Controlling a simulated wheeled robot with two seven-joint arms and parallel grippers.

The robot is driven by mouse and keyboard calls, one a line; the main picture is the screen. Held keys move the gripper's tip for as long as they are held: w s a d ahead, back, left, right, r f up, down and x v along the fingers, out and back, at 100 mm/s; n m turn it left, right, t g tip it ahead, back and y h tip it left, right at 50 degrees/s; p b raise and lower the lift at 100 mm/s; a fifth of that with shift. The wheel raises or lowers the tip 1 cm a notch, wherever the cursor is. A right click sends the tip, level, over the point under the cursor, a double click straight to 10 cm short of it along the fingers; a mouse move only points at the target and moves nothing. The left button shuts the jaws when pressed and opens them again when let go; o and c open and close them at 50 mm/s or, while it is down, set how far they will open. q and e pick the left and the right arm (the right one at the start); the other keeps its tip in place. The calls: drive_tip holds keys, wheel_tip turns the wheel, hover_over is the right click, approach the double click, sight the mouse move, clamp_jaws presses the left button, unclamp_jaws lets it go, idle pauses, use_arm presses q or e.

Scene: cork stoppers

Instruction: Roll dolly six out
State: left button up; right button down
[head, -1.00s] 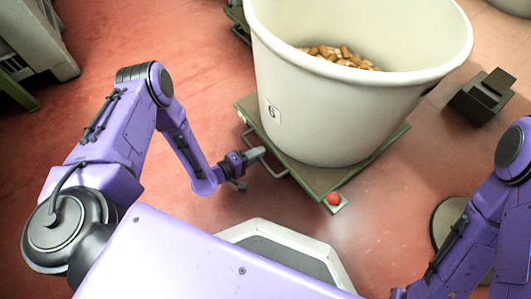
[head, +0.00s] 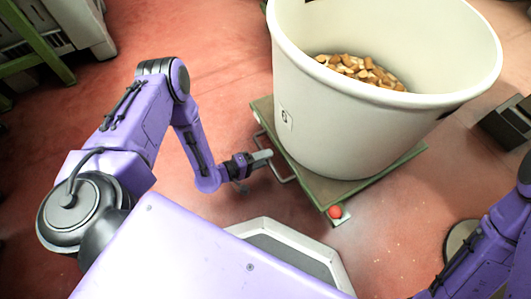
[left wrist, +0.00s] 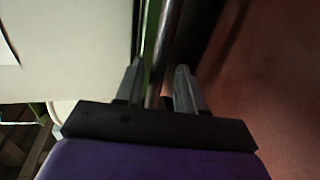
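A green flat dolly (head: 330,194) stands on the red floor and carries a large white bin (head: 330,125) holding cork stoppers (head: 362,71). A small label (head: 286,117) on the bin bears a mark that looks like a 6. A metal handle (head: 285,180) sticks out from the dolly's left side. My left gripper (head: 265,156) is at this handle. In the left wrist view its two dark fingers (left wrist: 160,85) stand apart on either side of a metal bar (left wrist: 171,35), with gaps visible. My right arm shows at the right edge; its gripper is out of view.
A red ball-like knob (head: 335,212) marks the dolly's near corner. A dark box-like object (head: 508,122) stands on the floor at right. Grey cabinets and a green frame (head: 38,38) are at upper left. The floor left of the dolly is clear.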

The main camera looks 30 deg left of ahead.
use_arm(q)
drive_tip(key=shift+w+d, duration=0.1)
drive_tip(key=shift+w, duration=0.05)
